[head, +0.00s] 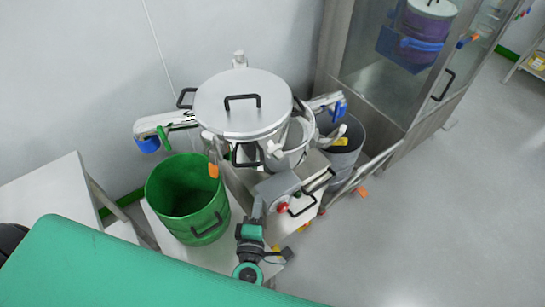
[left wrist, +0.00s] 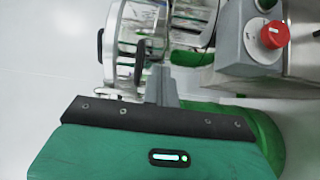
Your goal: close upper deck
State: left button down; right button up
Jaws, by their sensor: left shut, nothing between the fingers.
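The upper deck appears to be the round steel drum-like part with a flat lid (head: 240,90) and black handles, on top of the machine in the head view. Its lid sits offset to the left of an open pale ring (head: 300,135), so the deck looks swung aside. A shiny steel cylinder with black handles (left wrist: 138,35) shows in the left wrist view; I cannot tell whether it is the same deck. My left gripper (head: 258,207) is shut and empty, in front of and below the deck, beside the control box. Its grey fingertips also show in the wrist view (left wrist: 160,84). My right gripper is not in view.
A green bucket (head: 160,190) stands left of the machine, and a dark grey bin (head: 352,155) stands right. The control box has a red button (head: 283,207), also in the wrist view (left wrist: 274,34). A steel cabinet (head: 385,100) is behind right. The floor at right is clear.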

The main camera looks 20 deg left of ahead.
pick_arm(q)
jog(key=shift+w+d+r+p, duration=0.1)
jog(key=shift+w+p, duration=0.4)
jog(key=shift+w, duration=1.55)
jog(key=shift+w+d+r+p, duration=0.15)
jog(key=shift+w+p, duration=0.35)
jog(key=shift+w, duration=1.6)
jog(key=shift+w+d+f+p, duration=0.1)
jog(key=shift+w+p, duration=0.4)
jog(key=shift+w, duration=1.55)
jog(key=shift+d, duration=0.15)
